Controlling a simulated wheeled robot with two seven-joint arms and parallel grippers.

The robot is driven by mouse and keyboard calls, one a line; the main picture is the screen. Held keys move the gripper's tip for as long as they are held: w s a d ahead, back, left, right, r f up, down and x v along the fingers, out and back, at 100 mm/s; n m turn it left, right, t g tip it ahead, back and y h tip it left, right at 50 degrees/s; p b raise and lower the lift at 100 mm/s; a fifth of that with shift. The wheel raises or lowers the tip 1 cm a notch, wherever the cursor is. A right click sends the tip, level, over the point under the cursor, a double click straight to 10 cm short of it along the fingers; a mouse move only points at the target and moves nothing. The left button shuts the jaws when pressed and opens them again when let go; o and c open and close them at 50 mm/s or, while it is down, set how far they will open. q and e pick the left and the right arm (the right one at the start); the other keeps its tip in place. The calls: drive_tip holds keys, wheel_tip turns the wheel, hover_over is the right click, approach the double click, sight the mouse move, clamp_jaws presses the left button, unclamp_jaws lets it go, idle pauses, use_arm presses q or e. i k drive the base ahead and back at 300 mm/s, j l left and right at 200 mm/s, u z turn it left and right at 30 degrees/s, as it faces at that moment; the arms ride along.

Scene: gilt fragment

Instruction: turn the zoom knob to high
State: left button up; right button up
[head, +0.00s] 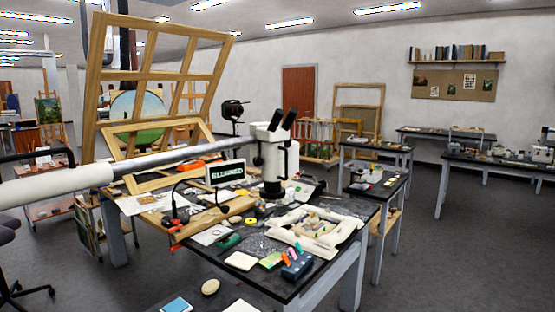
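A white stereo microscope (272,158) with two black eyepieces stands over the work table. Small dark knobs (257,160) show on the left side of its body; which one is the zoom knob, and how it is set, is too small to tell. A small dark display (226,173) left of the microscope carries light lettering that seems to read "BLURRED". A long pale tube (180,157) runs from the left edge to the microscope head. Neither of my grippers can be made out in the head view.
The dark work table (262,280) is crowded. White cushions (337,236) cradle a small fragment, with a blue block (297,265) in front. A large wooden frame (160,75) rises behind on the left. Open grey floor (450,260) lies to the right.

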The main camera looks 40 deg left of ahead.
sight(258, 162)
drive_tip(key=i+u, duration=0.4)
drive_tip(key=i+l+u, duration=0.15)
drive_tip(key=i+u, duration=0.2)
drive_tip(key=i+l+u, duration=0.25)
drive_tip(key=u, duration=0.15)
drive_tip(key=i+l+u, duration=0.35)
drive_tip(key=i, duration=0.05)
